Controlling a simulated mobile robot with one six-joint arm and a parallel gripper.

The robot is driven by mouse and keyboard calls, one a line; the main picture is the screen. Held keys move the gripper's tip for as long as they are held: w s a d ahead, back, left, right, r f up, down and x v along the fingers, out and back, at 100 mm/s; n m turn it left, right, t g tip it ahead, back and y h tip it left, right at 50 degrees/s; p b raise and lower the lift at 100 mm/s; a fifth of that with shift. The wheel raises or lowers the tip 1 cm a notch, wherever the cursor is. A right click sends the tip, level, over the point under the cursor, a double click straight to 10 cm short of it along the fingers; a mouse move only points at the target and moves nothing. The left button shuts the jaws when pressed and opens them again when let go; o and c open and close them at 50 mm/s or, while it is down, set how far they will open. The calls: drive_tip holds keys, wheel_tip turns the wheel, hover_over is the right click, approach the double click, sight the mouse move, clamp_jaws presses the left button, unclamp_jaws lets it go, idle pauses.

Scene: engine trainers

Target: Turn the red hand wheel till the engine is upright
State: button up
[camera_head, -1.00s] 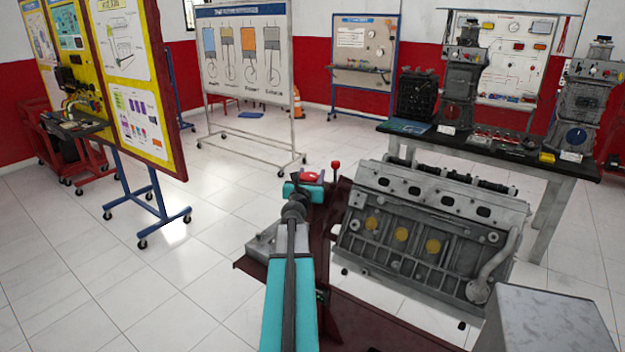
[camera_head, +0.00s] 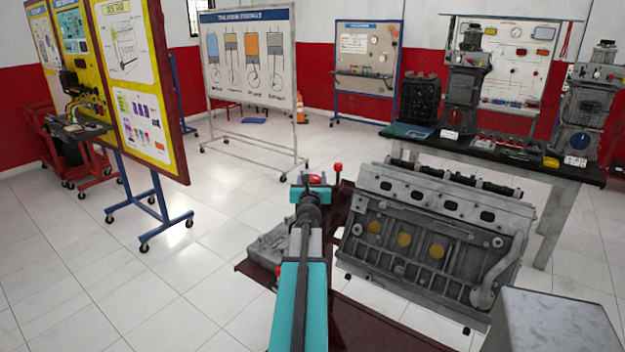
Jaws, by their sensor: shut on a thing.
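The grey engine block (camera_head: 430,240) hangs on a dark red stand (camera_head: 375,325) at the middle right. It slopes down to the right in the picture, and its side with round yellow plugs faces me. I cannot tell its exact tilt. The red hand wheel (camera_head: 315,179) shows only as a small red part beyond my arm. A red knob (camera_head: 337,167) stands up just right of it. My teal gripper (camera_head: 311,188) is at the wheel and shut on it. My wrist and the gripper body hide the jaws and most of the wheel.
A dark-topped bench (camera_head: 480,152) with engine models stands behind the engine. A yellow display board (camera_head: 150,100) on blue legs is at the left, and a white poster board (camera_head: 250,110) stands behind. A grey box (camera_head: 550,322) is at the front right. Tiled floor at the left is clear.

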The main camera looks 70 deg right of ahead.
drive_tip(key=shift+w+a+f+n+t+y+b, duration=0.1)
drive_tip(key=shift+w+n+t+y+b, duration=0.1)
drive_tip(key=shift+n+t+y+b, duration=0.6)
drive_tip(key=shift+w+a+n+t+y+b, duration=0.15)
drive_tip(key=shift+n+t+b, duration=0.35)
drive_tip(key=shift+t, duration=0.7)
drive_tip(key=shift+w+n+t+y, duration=0.2)
drive_tip(key=shift+n+t+y, duration=0.25)
drive_tip(key=shift+n+t, duration=0.15)
drive_tip(key=o, duration=1)
drive_tip(key=shift+o, duration=0.2)
drive_tip(key=shift+s+r+m+g+h+p, duration=0.2)
drive_tip(key=shift+m+g+h+p, duration=0.35)
drive_tip(key=shift+m+g+h, duration=0.35)
drive_tip(key=shift+s+d+m+g+h+p, duration=0.2)
drive_tip(key=shift+m+g+p, duration=0.2)
drive_tip(key=shift+g, duration=0.3)
drive_tip(key=shift+s+d+m+g+h+p, duration=0.1)
drive_tip(key=shift+m+g+h+p, duration=0.2)
drive_tip(key=shift+g, duration=0.4)
drive_tip(key=shift+m+g, duration=0.3)
drive_tip(key=shift+s+m+g+p, duration=0.1)
drive_tip(key=shift+m+g+p, duration=0.35)
drive_tip(key=shift+g, duration=0.15)
